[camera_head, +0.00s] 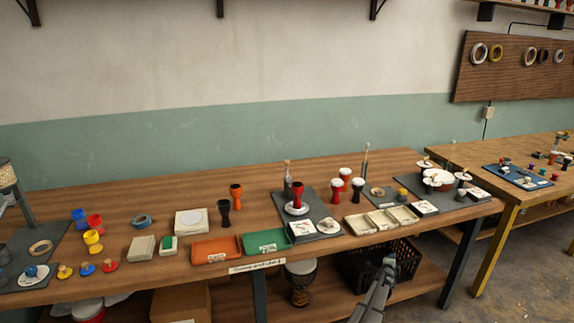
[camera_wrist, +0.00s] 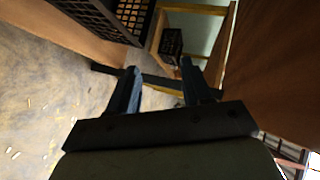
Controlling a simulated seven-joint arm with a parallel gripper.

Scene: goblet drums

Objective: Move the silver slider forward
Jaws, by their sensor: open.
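I cannot make out a silver slider for certain in either view. Thin upright posts stand on the dark work mats, one at the back of the middle mat (camera_head: 322,212) and one near the right mat (camera_head: 418,186), but their small parts are too small to tell. My gripper (camera_head: 388,264) is in front of the workbench (camera_head: 150,200), by the black crate under its top. In the wrist view, my gripper (camera_wrist: 159,66) is open and empty, its two fingers apart, with the floor and the black crate (camera_wrist: 115,18) beyond them.
An orange tray (camera_head: 214,250), a green tray (camera_head: 266,241) and white compartment trays (camera_head: 382,220) line the bench's front edge. Red goblet drums (camera_head: 337,189) stand near the middle. A large drum (camera_head: 300,283) stands under the bench. The back left of the benchtop is clear.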

